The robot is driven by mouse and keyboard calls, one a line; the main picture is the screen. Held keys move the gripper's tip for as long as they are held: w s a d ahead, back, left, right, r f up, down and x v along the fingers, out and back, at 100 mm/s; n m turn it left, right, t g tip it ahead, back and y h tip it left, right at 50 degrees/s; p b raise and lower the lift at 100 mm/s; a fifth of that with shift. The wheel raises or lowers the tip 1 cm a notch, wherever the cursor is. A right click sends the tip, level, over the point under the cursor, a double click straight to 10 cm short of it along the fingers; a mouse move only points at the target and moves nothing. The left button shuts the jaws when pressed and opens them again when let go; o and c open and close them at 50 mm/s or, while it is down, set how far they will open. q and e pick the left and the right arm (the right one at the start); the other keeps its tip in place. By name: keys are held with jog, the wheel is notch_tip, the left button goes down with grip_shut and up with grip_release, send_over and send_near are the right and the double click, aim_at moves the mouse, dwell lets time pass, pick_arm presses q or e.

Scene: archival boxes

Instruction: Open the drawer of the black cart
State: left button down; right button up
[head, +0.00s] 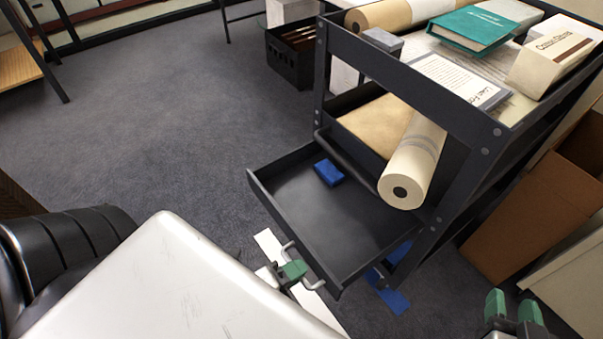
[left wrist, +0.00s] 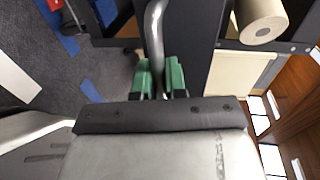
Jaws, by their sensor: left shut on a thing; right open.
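The black cart (head: 415,87) stands at the right of the head view. Its drawer (head: 335,222) is pulled well out, and its grey floor shows. A small blue block (head: 328,173) lies inside near the back. The curved metal handle (head: 312,284) is on the drawer's front. My left gripper (head: 293,270) is shut on this handle. In the left wrist view its green fingers (left wrist: 159,80) are on either side of the handle bar (left wrist: 155,30). My right gripper (head: 514,308) is open and empty at the bottom right, apart from the cart.
A paper roll (head: 413,165) sticks out from the cart's shelf above the drawer. A green book (head: 472,30) and a cream box (head: 550,60) lie on top. A cardboard box (head: 535,205) stands right of the cart. The carpet (head: 170,120) left of the drawer is clear.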

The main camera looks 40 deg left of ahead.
pick_arm(q)
jog(key=c, duration=1.2)
grip_release()
jog(key=p+v, duration=0.1)
jog(key=v, duration=0.9)
jog(key=shift+s+a+r+p, duration=0.1)
jog(key=shift+s+p, duration=0.3)
pick_arm(e)
jog(key=s+d+f+g+h, duration=0.1)
jog(key=s+d+f+g, duration=0.1)
jog(key=s+f+g, duration=0.1)
jog(key=shift+s+f+g+h, duration=0.35)
jog(key=shift+f+g, duration=0.5)
jog(key=shift+g, duration=0.15)
